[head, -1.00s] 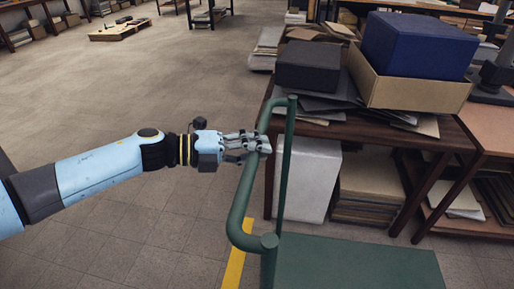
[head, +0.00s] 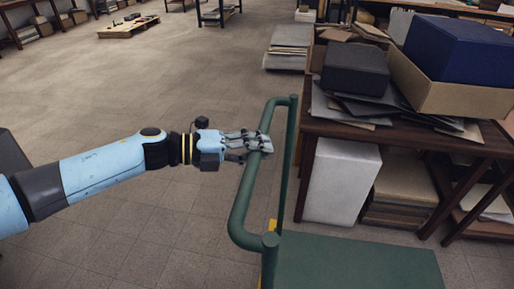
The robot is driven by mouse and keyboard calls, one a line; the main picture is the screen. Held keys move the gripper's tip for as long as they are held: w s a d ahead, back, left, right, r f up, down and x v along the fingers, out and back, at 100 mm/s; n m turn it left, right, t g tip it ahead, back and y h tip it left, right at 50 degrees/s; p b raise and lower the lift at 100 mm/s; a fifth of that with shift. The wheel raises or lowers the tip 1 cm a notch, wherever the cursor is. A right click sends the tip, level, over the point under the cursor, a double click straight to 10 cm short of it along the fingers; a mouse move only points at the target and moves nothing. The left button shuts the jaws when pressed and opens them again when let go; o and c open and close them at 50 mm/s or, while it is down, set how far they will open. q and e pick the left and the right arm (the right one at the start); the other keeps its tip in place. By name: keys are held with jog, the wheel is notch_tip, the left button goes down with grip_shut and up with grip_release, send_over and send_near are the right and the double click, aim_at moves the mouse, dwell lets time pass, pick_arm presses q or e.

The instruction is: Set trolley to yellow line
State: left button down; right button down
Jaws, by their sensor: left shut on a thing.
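The green trolley stands at the lower middle of the head view, with its flat deck (head: 355,263) at the bottom and its tubular handle (head: 241,206) rising on the left side. My left gripper (head: 259,143) is shut on the upper bar of the handle. The yellow line (head: 272,226) on the floor shows only as a short piece behind the handle post; the trolley hides the rest. My right gripper is not in the view.
A dark wooden table (head: 424,141) with boxes and card sheets stands close behind the trolley. A white block (head: 341,181) and stacked boards (head: 399,195) sit under it. A low pallet (head: 128,28) lies far back left. The floor on the left is clear.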

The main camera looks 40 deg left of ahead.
pick_arm(q)
jog(key=shift+s+f, duration=0.1)
jog(key=shift+f, duration=0.1)
jog(key=c, duration=1.1)
grip_release()
jog(key=shift+r, duration=0.1)
jog(key=shift+a, duration=0.1)
jog(key=v, duration=1.1)
jog(key=shift+s+a+r, duration=0.1)
jog(key=shift+s+a, duration=0.15)
